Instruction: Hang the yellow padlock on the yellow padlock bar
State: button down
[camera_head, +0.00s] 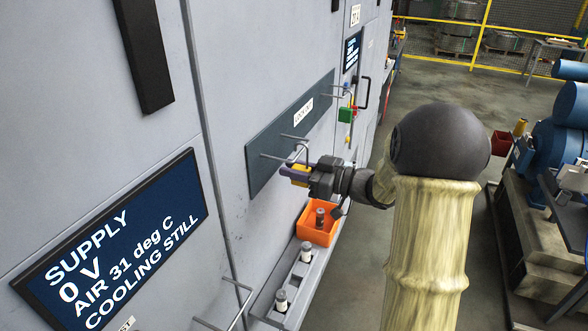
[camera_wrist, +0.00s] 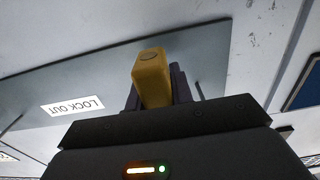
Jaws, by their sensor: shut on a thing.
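The yellow padlock (camera_head: 299,180) is between the fingers of my gripper (camera_head: 302,172), which is shut on it in front of the lock-out board (camera_head: 257,170). The padlock's yellow body (camera_wrist: 152,80) fills the middle of the wrist view, between the dark fingers (camera_wrist: 155,92). A thin grey shackle-like loop (camera_head: 304,150) shows above the gripper in the head view. Thin metal bars stick out of the board; the near one (camera_head: 274,157) is close to the padlock, another (camera_head: 293,137) is just beyond. I cannot tell whether the shackle is around or beside a bar.
A green block-like thing (camera_head: 345,114) and small red and yellow pieces hang farther along the panel. Below my gripper an orange bin (camera_head: 315,236) stands on a ledge (camera_head: 300,272) with small pale-topped fittings. A rail (camera_head: 237,305) juts out at lower left.

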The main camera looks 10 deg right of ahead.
jog(key=shift+f+b, duration=0.45)
jog(key=shift+f, duration=0.15)
jog(key=c, duration=1.1)
grip_release()
jog(key=shift+c, duration=0.2)
jog(key=b+v, duration=0.5)
jog(key=v, duration=1.2)
jog(key=shift+d+b, duration=0.15)
jog(key=shift+b, duration=0.25)
jog(key=shift+f, duration=0.1)
